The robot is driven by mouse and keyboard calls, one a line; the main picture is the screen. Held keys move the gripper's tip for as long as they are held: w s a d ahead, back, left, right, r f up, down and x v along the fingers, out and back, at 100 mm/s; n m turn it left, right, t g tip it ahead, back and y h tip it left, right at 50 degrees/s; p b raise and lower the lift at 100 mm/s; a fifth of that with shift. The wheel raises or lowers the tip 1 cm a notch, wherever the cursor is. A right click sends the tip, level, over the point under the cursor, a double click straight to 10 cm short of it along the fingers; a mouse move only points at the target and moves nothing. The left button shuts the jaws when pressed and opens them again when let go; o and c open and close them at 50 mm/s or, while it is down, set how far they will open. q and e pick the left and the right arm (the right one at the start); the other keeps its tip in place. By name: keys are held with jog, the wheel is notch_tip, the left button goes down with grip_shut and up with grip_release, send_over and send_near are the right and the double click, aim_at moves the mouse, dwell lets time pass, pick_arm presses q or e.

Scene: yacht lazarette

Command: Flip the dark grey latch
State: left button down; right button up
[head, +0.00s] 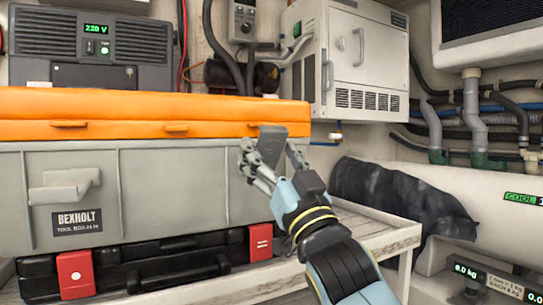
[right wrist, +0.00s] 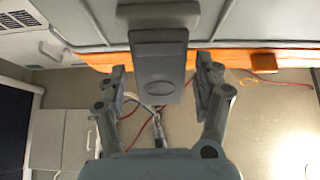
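The dark grey latch (head: 273,139) is on the front of the grey tool box (head: 170,185), near its right end and at the edge of the orange lid (head: 120,105). It also shows in the right wrist view (right wrist: 158,60), reaching from the grey body across the orange edge. My right gripper (head: 270,154) is at the latch. In the right wrist view its two fingers (right wrist: 164,85) are spread on either side of the latch, with a gap on each side. In the head view the gripper covers the lower part of the latch. My left gripper is not in view.
A light grey latch or handle (head: 64,188) sticks out at the box's left. A black case with red clasps (head: 75,274) lies under the box on the shelf (head: 385,232). A dark cloth (head: 400,195) drapes over a white cylinder at the right. A power unit (head: 90,50) stands behind.

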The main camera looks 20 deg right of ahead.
jog(key=shift+s+f, duration=0.1)
jog(key=v, duration=1.1)
jog(key=shift+s+f, duration=0.25)
jog(key=shift+s, duration=0.05)
